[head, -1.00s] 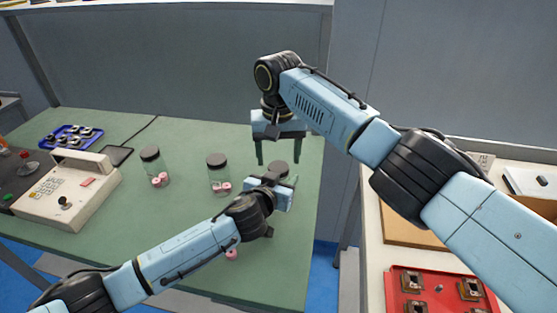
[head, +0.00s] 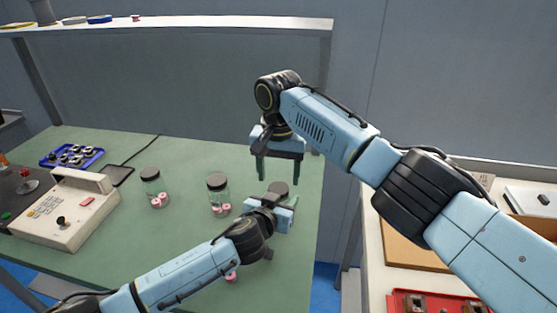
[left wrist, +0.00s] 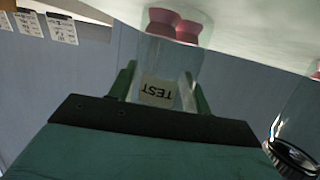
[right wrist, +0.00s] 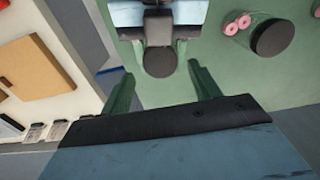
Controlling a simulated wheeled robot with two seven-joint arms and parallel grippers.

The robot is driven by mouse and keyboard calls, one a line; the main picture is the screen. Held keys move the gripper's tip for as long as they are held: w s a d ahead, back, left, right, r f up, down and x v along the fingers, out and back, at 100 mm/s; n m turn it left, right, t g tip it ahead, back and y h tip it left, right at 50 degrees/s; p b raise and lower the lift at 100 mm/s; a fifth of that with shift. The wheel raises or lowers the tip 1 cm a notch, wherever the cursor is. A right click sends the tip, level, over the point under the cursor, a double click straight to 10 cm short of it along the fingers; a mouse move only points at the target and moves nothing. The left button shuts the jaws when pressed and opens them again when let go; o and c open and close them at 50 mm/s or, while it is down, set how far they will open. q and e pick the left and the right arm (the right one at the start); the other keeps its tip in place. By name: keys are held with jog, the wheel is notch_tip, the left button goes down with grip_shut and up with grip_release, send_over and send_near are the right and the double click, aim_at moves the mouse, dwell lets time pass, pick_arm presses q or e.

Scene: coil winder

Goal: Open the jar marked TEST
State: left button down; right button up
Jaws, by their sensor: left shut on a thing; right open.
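The jar marked TEST (left wrist: 158,92) is clear glass with a white label and pink pieces inside; it appears upside down in the left wrist view. Its dark round lid shows in the head view (head: 279,187) and in the right wrist view (right wrist: 159,62). My left gripper (head: 284,203) is shut on the jar's glass body, with a green finger on each side below the lid. My right gripper (head: 278,180) is open and empty, pointing down over the lid. In the right wrist view a clear gap shows between its fingers (right wrist: 160,72) and the lid.
Two other dark-lidded jars with pink pieces stand to the left, one near (head: 218,194) and one farther (head: 153,187). A control box (head: 66,210) and a blue tray (head: 72,156) are at the table's left. A side table with a red tray (head: 440,300) is at right.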

aim_at(279, 188)
jog(key=shift+f, duration=1.55)
jog(key=c, duration=1)
jog(key=n, duration=0.3)
jog(key=o, duration=1.1)
jog(key=shift+r, duration=0.1)
